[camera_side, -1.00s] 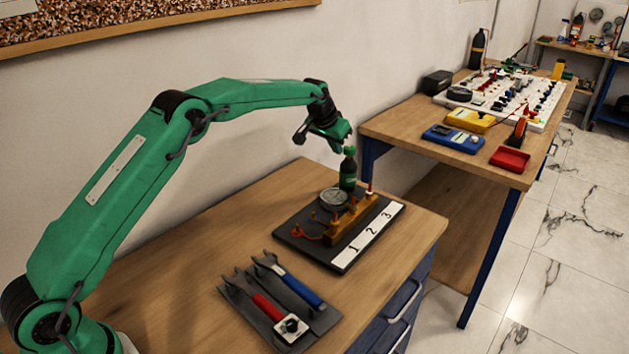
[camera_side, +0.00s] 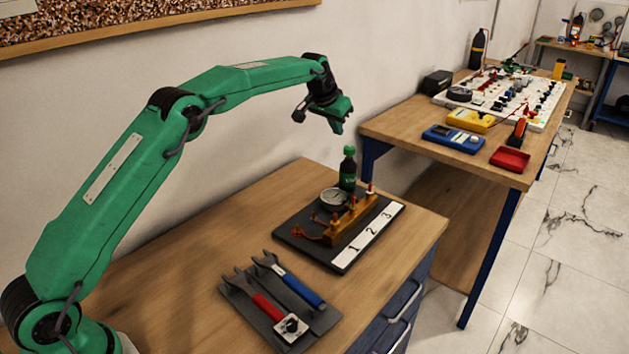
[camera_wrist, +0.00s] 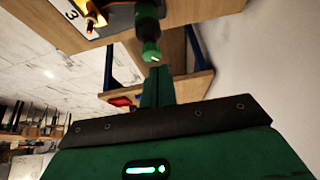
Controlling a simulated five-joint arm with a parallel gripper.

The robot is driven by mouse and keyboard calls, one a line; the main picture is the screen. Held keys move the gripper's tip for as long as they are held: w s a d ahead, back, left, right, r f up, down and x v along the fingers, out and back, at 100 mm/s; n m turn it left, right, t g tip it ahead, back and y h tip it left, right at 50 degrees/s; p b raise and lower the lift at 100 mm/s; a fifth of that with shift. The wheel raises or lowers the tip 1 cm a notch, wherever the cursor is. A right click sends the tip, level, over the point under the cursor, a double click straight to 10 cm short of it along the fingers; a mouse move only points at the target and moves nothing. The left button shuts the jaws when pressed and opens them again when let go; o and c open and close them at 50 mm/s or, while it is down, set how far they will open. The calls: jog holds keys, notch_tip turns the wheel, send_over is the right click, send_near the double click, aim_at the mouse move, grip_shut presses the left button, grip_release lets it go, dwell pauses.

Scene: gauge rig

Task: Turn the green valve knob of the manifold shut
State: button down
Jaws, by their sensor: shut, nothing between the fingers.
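The brass manifold (camera_side: 345,225) stands on a dark board with a strip of numbers 1, 2 and 3. It has several small red-orange tops; I cannot make out a green knob on it. A dark bottle with a green cap and green label (camera_side: 348,172) stands upright at the back of the board. In the wrist view the bottle's green cap (camera_wrist: 150,52) is just beyond my fingertips. My gripper (camera_side: 338,130) is shut and empty, above the bottle and apart from it. Its green fingers show in the wrist view (camera_wrist: 157,84).
A round grey gauge (camera_side: 333,196) lies beside the bottle. Another bench (camera_side: 400,125) with meters and a red tray (camera_side: 510,159) stands behind right.

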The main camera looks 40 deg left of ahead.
aim_at(345, 148)
jog(key=shift+w+d+r, duration=0.1)
jog(key=shift+d+r, duration=0.15)
jog(key=shift+d, duration=0.4)
jog(key=shift+w+d+r, duration=0.1)
jog(key=shift+d+r, duration=0.1)
jog(key=shift+d, duration=0.4)
jog(key=shift+f, duration=0.1)
notch_tip(345, 148, down, 7)
jog(key=shift+w+a, duration=0.1)
jog(key=shift+w, duration=0.1)
dwell(1.0)
jog(key=shift+s+a, duration=0.1)
jog(key=shift+a, duration=0.9)
dwell(0.7)
